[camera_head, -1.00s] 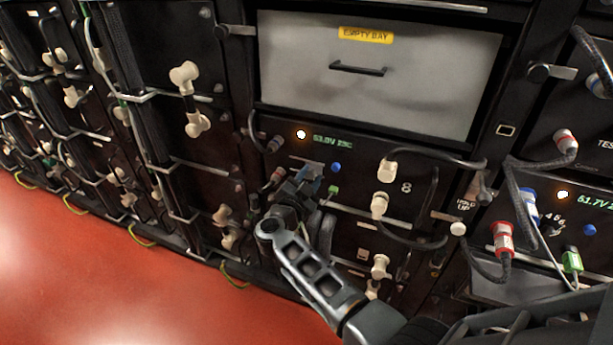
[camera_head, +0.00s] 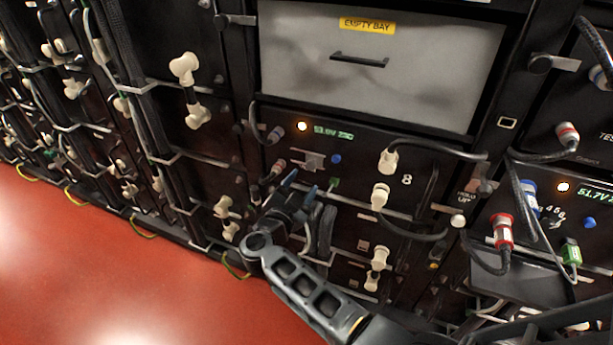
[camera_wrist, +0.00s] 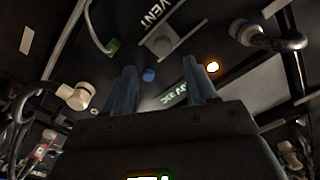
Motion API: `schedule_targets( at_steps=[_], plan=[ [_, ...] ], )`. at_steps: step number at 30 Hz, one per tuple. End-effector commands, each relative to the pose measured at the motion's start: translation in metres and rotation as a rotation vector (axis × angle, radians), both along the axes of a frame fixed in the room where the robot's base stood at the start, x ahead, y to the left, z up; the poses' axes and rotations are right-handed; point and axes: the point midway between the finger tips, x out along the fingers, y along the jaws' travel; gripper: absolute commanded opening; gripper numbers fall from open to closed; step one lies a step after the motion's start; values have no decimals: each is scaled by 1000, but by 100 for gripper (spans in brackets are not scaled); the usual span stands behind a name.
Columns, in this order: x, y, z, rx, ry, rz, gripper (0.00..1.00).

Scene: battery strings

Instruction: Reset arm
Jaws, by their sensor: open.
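My gripper (camera_head: 299,183) is in front of the lower left part of battery module 8, just below its lit display (camera_head: 333,132). Its two blue fingers are apart with nothing between them. In the wrist view my gripper (camera_wrist: 163,84) points at the module face, with a blue button (camera_wrist: 149,75) and the green display text (camera_wrist: 174,97) seen between the fingers. A grey latch-like part (camera_wrist: 160,42) under the word VENT lies ahead of the fingertips. I cannot tell the exact gap to the panel.
Cream connectors (camera_head: 388,161) with black cables stand out right of my gripper. A red connector (camera_head: 502,232) and a blue connector (camera_head: 528,200) are on the right module. The empty bay drawer (camera_head: 420,70) is above. Open red floor (camera_head: 100,270) lies at lower left.

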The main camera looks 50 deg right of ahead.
Motion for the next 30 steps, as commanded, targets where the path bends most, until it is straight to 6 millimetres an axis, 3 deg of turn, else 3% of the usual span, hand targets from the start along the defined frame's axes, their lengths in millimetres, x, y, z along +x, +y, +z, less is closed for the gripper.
schedule_targets(
  at_steps=[6, 23, 26, 30],
  plan=[
    [-4, 11, 0, 1, 0, -1, 57],
    [-6, 11, 0, -3, 0, 3, 57],
    [-16, 12, -2, -27, -7, 29, 57],
    [-48, 19, 0, -108, -25, 126, 57]
  ],
)
